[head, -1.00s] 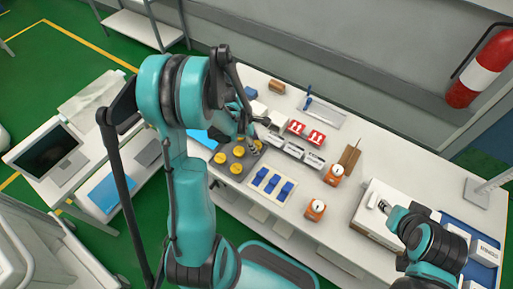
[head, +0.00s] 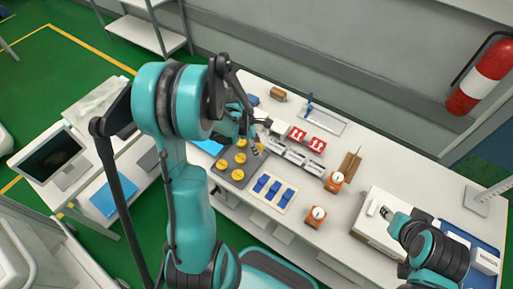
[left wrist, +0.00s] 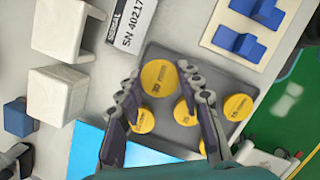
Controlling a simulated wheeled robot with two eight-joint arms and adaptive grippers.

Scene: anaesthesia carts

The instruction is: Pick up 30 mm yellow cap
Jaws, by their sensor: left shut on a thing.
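My left gripper (left wrist: 156,78) is shut on a round yellow cap (left wrist: 160,77), which sits between its fingertips at a corner of the dark grey tray (left wrist: 187,138). The print on this cap looks like "30". I cannot tell whether it touches the tray. Another large yellow cap (left wrist: 238,107) lies to the right, and several more lie around the fingers. In the head view the left gripper (head: 256,148) is over the tray's far right side, and its arm hides part of it. My right gripper (head: 388,212) is by a white box; its fingers are too small to judge.
A white holder with blue blocks (head: 271,193) stands beside the tray. White blocks (left wrist: 58,95) and a labelled white box (left wrist: 131,22) are close to the left gripper. Orange devices (head: 316,216) stand further right. Clear tabletop shows between them and the holder.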

